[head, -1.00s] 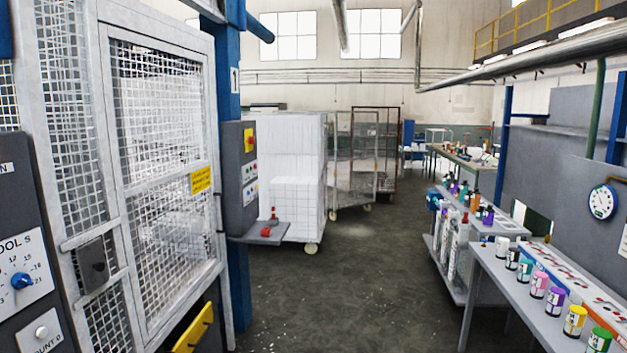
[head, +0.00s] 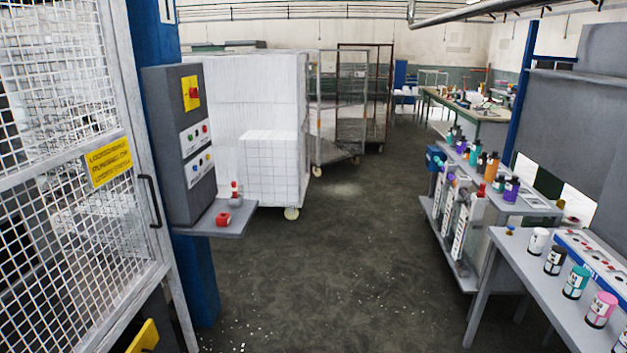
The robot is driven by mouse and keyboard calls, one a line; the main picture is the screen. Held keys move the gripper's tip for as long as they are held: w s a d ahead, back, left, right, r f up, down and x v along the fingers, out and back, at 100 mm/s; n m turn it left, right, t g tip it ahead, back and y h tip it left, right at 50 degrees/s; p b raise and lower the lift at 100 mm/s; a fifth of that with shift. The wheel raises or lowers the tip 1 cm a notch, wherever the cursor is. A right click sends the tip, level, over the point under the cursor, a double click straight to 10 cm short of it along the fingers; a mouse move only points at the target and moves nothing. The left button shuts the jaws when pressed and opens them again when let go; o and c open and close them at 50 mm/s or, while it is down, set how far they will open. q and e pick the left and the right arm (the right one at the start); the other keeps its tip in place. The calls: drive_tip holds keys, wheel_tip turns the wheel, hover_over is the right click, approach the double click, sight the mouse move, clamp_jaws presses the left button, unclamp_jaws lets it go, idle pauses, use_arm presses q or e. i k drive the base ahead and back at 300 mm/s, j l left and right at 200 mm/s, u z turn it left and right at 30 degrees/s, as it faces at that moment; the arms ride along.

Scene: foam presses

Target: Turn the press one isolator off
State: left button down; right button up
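The isolator (head: 191,93) is a red rotary handle on a yellow plate, high on the grey control box (head: 180,145) at the left. The box is fixed to a blue post (head: 200,275) beside the mesh guard door. The handle's exact position is too small to tell. Below it are small red and green buttons and a lower panel of several coloured buttons. Neither of my grippers shows in the head view.
A small grey shelf (head: 232,219) under the box holds a red padlock-like object (head: 223,219) and a red-topped item. A white block stack (head: 260,120) and cage trolleys stand beyond. Benches with bottles (head: 540,290) line the right. The middle floor (head: 340,260) is clear.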

sight(193, 91)
drive_tip(key=i+u, duration=0.1)
drive_tip(key=i, duration=0.55)
drive_tip(key=i+u, duration=0.1)
drive_tip(key=i, duration=0.55)
drive_tip(key=i+l+u, duration=0.1)
drive_tip(key=i, duration=0.55)
drive_tip(key=i+l+u, duration=0.1)
drive_tip(key=i+l, duration=0.15)
drive_tip(key=i, duration=0.4)
